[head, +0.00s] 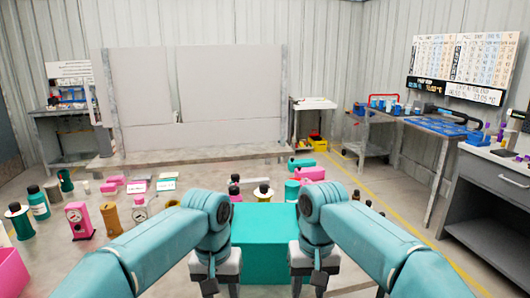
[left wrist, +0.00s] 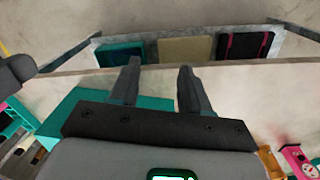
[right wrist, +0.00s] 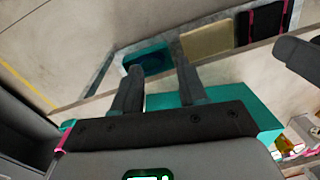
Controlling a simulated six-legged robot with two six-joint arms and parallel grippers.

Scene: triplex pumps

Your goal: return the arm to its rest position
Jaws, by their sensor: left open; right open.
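My left gripper (head: 220,287) and my right gripper (head: 308,285) hang at the bottom of the head view, side by side with a gap between them. Both arms are bent, with the forearms coming in from the lower corners. In the left wrist view, the left gripper's two fingers (left wrist: 158,72) stand apart with nothing between them. In the right wrist view, the right gripper's fingers (right wrist: 157,70) are also apart and empty. Neither gripper touches any object that I can see.
Pink and teal pump parts, a gauge (head: 79,220) and bottles (head: 38,203) stand on the floor at left. A blue-topped workbench (head: 437,124) and a grey desk (head: 497,170) stand at right. A large panel (head: 230,95) is behind.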

